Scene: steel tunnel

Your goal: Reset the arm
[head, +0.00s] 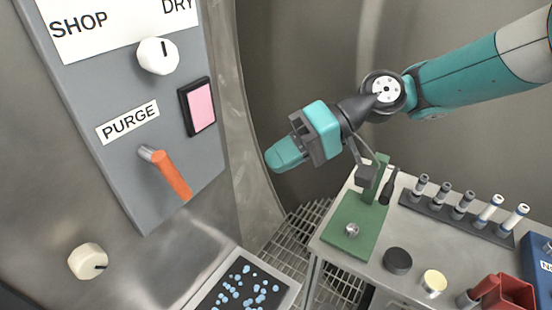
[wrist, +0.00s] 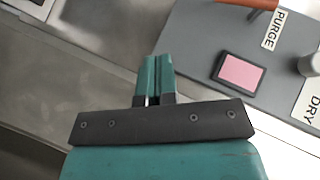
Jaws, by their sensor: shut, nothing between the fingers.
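My gripper (head: 285,156) is in the middle of the head view, held in the air in front of the curved steel wall, to the right of the grey control panel (head: 124,89). Its fingers point left toward the panel and touch nothing that I can see. In the wrist view the teal fingers of my gripper (wrist: 151,62) are pressed together with nothing between them. The panel also shows in the wrist view (wrist: 208,68), upper right, apart from the fingers.
The panel carries an orange PURGE lever (head: 172,177), a pink square (head: 200,106) and a white knob (head: 158,56). A bench at right holds a green stand (head: 350,225), a dark rack (head: 459,220) of tubes, and a red object (head: 505,291). A tray (head: 212,295) with blue pieces lies below.

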